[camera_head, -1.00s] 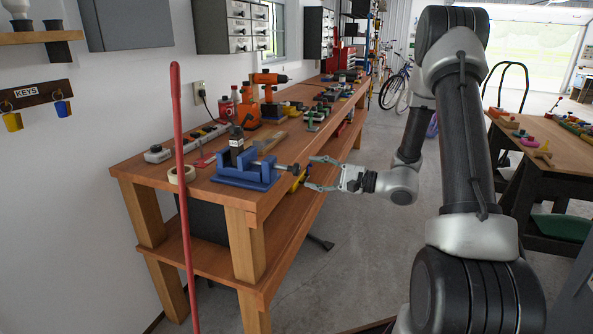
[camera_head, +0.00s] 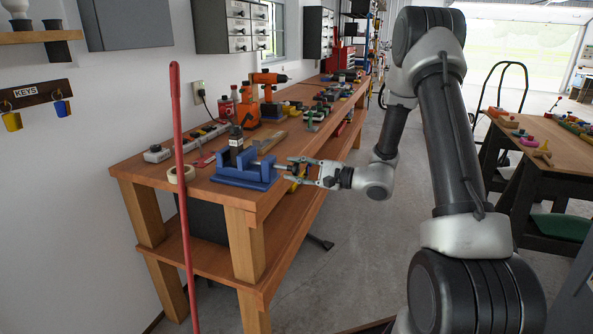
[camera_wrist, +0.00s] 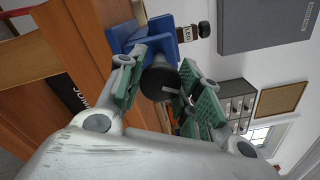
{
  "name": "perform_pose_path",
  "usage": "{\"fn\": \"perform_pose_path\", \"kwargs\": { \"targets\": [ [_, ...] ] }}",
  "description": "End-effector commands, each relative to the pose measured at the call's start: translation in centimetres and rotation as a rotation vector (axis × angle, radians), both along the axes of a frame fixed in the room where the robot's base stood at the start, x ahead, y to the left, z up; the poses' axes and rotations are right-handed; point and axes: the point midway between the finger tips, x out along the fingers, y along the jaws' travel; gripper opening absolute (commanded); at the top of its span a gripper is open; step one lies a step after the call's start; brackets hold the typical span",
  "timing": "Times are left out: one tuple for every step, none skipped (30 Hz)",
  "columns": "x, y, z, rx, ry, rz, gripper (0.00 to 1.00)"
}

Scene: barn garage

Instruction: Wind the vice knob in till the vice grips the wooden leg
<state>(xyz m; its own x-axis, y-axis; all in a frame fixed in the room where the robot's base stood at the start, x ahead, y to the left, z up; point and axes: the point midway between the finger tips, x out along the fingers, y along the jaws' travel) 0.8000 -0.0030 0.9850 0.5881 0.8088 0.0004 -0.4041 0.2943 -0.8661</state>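The blue vice (camera_head: 246,171) is on the near end of the wooden workbench. It also shows in the wrist view (camera_wrist: 165,50). Its dark round knob (camera_wrist: 158,83) sits between the green-padded fingers of my gripper (camera_head: 292,171). The fingers are spread on either side of the knob; I cannot tell whether either pad touches it.
A tape roll (camera_head: 181,173), an orange drill (camera_head: 269,79) and a power strip (camera_head: 158,153) are on the workbench (camera_head: 150,167). A red pole (camera_head: 181,220) stands in front.

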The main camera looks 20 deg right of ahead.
Motion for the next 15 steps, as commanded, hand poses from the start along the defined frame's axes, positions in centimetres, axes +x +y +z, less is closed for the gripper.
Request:
{"fn": "perform_pose_path", "kwargs": {
  "targets": [
    [-0.03, 0.01, -0.02, -0.001, 0.001, 0.000, 0.11],
    [-0.02, 0.00, -0.03, 0.000, 0.001, 0.001, 0.11],
    [-0.03, 0.01, -0.03, 0.000, 0.002, 0.001, 0.11],
    [-0.03, 0.01, -0.03, 0.002, 0.005, 0.001, 0.11],
    [-0.03, 0.01, -0.03, 0.004, 0.007, 0.001, 0.11],
    [-0.03, 0.01, -0.04, 0.008, 0.012, 0.001, 0.11],
    [-0.04, 0.00, -0.04, 0.011, 0.017, 0.001, 0.11],
    [-0.04, 0.00, -0.04, 0.015, 0.022, 0.001, 0.11],
    [-0.04, 0.01, -0.05, 0.022, 0.032, 0.001, 0.11],
    [-0.04, 0.01, -0.05, 0.029, 0.042, 0.001, 0.11],
    [-0.05, 0.01, -0.06, 0.036, 0.051, 0.001, 0.11],
    [-0.05, 0.01, -0.06, 0.049, 0.068, 0.001, 0.11],
    [-0.05, 0.01, -0.06, 0.058, 0.081, 0.001, 0.11],
    [-0.05, 0.01, -0.06, 0.069, 0.097, 0.001, 0.11],
    [-0.05, 0.01, -0.06, 0.085, 0.119, 0.001, 0.11]
  ]
}}
